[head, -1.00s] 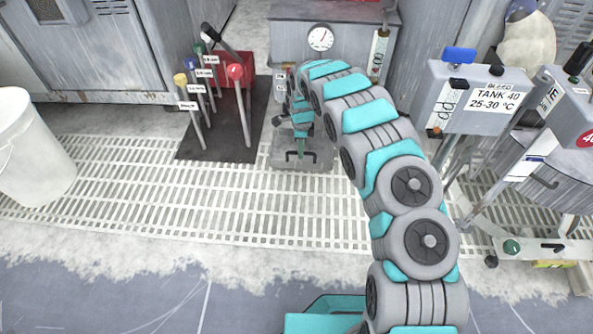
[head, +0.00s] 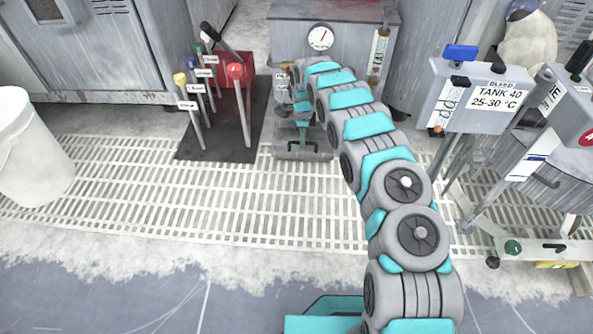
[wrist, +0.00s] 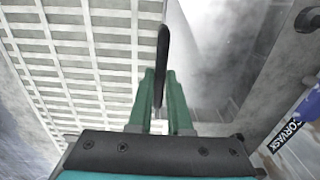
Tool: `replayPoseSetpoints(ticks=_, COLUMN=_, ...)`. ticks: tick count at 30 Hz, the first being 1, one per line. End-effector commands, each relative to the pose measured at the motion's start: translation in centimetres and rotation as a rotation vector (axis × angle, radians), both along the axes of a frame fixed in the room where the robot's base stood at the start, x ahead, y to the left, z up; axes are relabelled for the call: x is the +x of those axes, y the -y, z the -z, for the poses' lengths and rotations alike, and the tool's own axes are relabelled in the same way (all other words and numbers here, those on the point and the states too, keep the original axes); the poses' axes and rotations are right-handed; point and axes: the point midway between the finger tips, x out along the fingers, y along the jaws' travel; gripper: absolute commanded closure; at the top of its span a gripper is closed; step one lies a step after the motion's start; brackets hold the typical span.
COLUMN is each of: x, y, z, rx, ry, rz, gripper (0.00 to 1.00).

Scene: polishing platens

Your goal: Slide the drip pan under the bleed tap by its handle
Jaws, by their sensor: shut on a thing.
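The drip pan (head: 282,152) is a shallow grey tray on the floor grating, in front of the grey cabinet in the head view. Its dark handle (head: 303,146) stands up near the pan's front edge. My gripper (head: 302,128) reaches down over the pan, and the arm hides part of the pan and what lies behind it. In the wrist view, the green fingers (wrist: 159,100) are shut on the dark handle (wrist: 163,50), which rises between them. I cannot make out the bleed tap clearly; the arm covers the cabinet front there.
A dark mat (head: 190,152) with several coloured levers stands close left of the pan. The grey cabinet (head: 345,14) with a gauge (head: 320,38) stands behind. A "TANK 40" stand (head: 480,105) is at right, a white bucket (head: 30,150) at far left. The front grating (head: 230,205) is clear.

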Motion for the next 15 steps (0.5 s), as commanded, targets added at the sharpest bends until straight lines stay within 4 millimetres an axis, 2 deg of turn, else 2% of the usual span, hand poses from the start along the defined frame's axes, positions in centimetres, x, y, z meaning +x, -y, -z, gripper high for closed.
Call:
replayPoseSetpoints(ticks=7, x=0.12, y=0.03, z=0.01, rx=-0.001, ry=0.000, rz=0.000, gripper=1.00)
replayPoseSetpoints(ticks=8, x=0.11, y=0.03, z=0.01, rx=-0.001, ry=0.000, rz=0.000, gripper=0.82)
replayPoseSetpoints(ticks=15, x=0.09, y=0.01, z=0.03, rx=-0.001, ry=0.000, rz=0.000, gripper=0.55)
